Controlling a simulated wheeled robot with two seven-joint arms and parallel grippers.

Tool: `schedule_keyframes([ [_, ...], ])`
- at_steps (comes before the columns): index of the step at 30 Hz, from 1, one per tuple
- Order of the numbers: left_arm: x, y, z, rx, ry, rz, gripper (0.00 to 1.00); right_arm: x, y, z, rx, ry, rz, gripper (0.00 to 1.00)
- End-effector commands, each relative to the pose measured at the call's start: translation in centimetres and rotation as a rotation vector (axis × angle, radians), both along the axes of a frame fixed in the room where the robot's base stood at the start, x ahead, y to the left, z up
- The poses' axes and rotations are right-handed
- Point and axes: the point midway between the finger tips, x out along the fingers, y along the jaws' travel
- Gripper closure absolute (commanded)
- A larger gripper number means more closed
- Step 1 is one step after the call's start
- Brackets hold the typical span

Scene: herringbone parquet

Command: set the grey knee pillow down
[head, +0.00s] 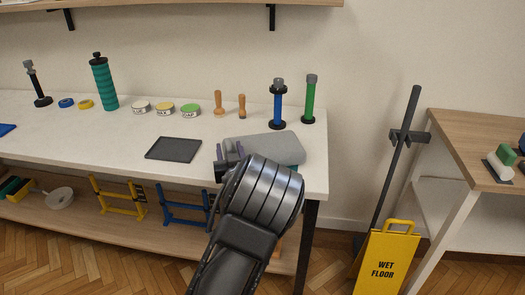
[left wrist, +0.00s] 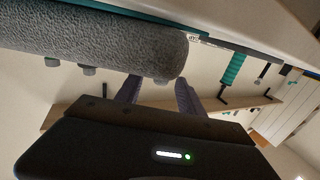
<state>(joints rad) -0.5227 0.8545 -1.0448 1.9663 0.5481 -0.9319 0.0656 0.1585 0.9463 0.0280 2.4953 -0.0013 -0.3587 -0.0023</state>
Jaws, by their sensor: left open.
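The grey knee pillow (head: 278,147) lies on the white tabletop (head: 70,131) near its right front corner. My arm hides part of its near side. In the left wrist view the pillow (left wrist: 95,42) is a rough grey roll across the upper left. My left gripper (head: 229,152) is at the pillow's left end, with its fingers apart. In the left wrist view the two fingers of the gripper (left wrist: 160,93) point toward the pillow's end; I cannot tell whether they touch it. My right gripper is not in view.
A dark flat mat (head: 174,149) lies left of the pillow. Behind stand a blue dumbbell-like post (head: 278,105), a green one (head: 310,100), wooden pegs (head: 220,104) and several tins (head: 165,108). A yellow wet-floor sign (head: 384,262) stands on the parquet at right.

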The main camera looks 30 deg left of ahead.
Motion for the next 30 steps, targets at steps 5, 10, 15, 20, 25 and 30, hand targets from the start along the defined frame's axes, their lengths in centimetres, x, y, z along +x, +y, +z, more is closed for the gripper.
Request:
schedule_keyframes([
  [5, 1.33, 1.21, -0.03, 0.000, 0.001, 0.000, 0.55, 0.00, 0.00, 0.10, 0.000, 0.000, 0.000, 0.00],
  [10, 1.42, 1.24, -0.01, -0.001, 0.001, -0.001, 0.55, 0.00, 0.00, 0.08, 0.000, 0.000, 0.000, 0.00],
  [15, 1.39, 1.23, -0.01, -0.001, 0.001, 0.000, 0.55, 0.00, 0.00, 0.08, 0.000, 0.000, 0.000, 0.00],
  [20, 1.38, 1.23, -0.01, -0.001, 0.001, 0.000, 0.55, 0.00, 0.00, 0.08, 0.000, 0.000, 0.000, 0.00],
  [25, 1.38, 1.23, -0.01, -0.001, 0.001, 0.000, 0.60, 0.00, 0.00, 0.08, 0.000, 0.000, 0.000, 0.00],
  [30, 1.37, 1.22, -0.01, 0.000, 0.000, 0.000, 0.74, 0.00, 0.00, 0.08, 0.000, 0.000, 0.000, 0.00],
])
